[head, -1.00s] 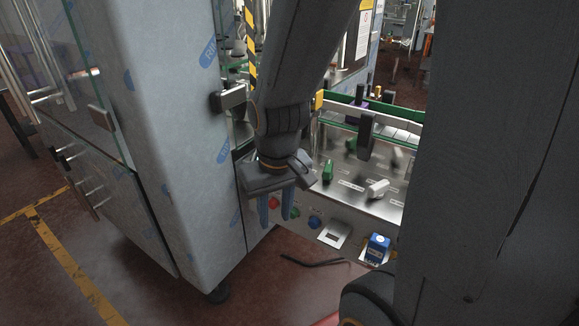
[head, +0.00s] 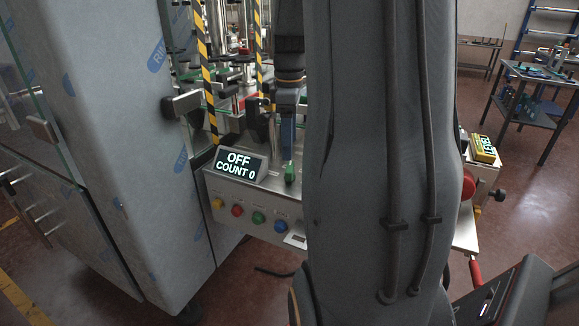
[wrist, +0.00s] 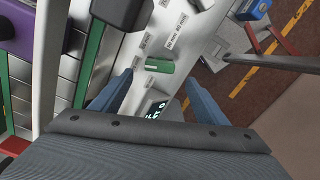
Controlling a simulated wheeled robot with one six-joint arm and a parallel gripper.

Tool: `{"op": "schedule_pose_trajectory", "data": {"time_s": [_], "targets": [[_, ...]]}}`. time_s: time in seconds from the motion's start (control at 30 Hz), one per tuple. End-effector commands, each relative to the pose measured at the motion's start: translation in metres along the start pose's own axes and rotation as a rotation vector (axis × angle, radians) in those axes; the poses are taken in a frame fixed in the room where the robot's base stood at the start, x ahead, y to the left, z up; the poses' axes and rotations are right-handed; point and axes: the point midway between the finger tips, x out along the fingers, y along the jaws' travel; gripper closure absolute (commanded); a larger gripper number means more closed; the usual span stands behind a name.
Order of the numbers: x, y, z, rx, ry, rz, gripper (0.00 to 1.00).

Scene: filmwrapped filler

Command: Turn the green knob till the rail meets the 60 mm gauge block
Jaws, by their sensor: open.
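The green knob (head: 290,172) stands on the sloped metal panel beside the lit display. In the wrist view the green knob (wrist: 160,66) lies just beyond and between my two blue fingertips, with no visible contact. My gripper (wrist: 155,82) is open and empty, one finger on each side of the knob's line. In the head view my gripper (head: 287,140) points down just above the knob, partly hidden by my arm. A long grey rail (wrist: 45,70) runs along the left of the wrist view. A purple block (wrist: 22,25) sits beside it; I cannot read its size.
The display (head: 240,165) reads OFF, COUNT 0. Several coloured buttons (head: 258,217) line the front panel. A dark bracket (wrist: 118,10) stands close to the rail. A tall grey cabinet (head: 100,120) flanks the left. A blue box (wrist: 252,8) is beyond the panel.

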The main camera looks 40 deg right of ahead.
Motion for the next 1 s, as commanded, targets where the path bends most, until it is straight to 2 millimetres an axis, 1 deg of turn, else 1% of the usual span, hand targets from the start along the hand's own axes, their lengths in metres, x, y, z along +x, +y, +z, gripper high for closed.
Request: {"op": "schedule_pose_trajectory", "data": {"time_s": [0.17, 0.4, 0.5, 0.7, 0.9, 0.93, 1.0], "targets": [[0.018, 0.000, 0.002, -0.008, -0.001, -0.006, 0.32], [0.055, 0.000, 0.002, -0.007, -0.001, -0.004, 0.32], [0.066, 0.001, 0.002, -0.007, -0.001, -0.003, 0.32], [0.076, 0.001, 0.001, -0.007, 0.000, -0.001, 0.32], [0.076, 0.001, 0.001, -0.007, 0.000, -0.001, 0.32], [0.076, 0.001, 0.001, -0.007, 0.000, -0.001, 0.34], [0.076, 0.001, 0.001, -0.007, 0.000, -0.001, 0.46]]}}
